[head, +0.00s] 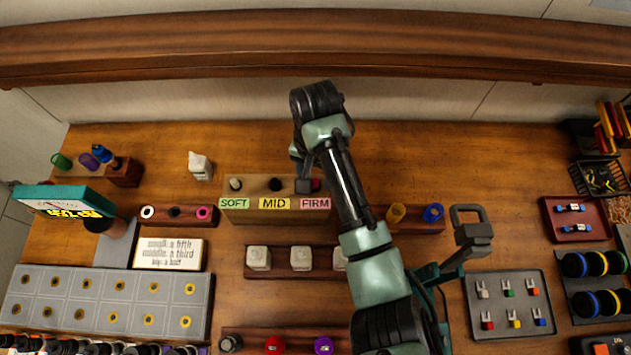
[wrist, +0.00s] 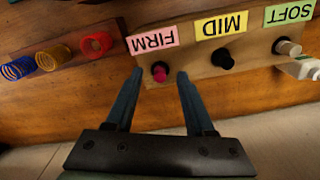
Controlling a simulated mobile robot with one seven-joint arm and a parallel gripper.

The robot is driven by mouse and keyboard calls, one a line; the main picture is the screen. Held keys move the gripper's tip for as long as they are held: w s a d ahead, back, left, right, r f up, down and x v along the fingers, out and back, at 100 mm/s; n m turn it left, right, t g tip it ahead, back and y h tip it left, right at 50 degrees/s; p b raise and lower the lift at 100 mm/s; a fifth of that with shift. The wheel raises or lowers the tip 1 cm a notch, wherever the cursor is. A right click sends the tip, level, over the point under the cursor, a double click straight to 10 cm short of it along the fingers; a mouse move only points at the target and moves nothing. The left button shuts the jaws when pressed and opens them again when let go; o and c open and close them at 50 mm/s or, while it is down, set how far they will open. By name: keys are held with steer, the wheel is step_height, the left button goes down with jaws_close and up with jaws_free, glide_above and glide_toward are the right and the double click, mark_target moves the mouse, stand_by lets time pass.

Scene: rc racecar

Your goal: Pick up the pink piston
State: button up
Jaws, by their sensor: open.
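The pink piston (wrist: 159,73) stands in the slot behind the FIRM label of a wooden block (wrist: 190,62). In the head view only a small pink part of it (head: 316,185) shows beside my gripper (head: 304,186). In the wrist view my gripper (wrist: 160,76) is open, with one fingertip on each side of the piston and a gap at both sides. Nothing is held. I cannot tell how far down the fingertips reach along the piston.
A black piston (wrist: 222,59) stands at MID and a pale one (wrist: 287,48) at SOFT. A rack with blue, yellow (wrist: 53,55) and red (wrist: 96,44) coil springs is beside the block.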

steer(key=shift+c, duration=0.3)
jaws_close()
step_height(320, 180, up, 24)
steer(key=p, duration=1.2)
stand_by(1.2)
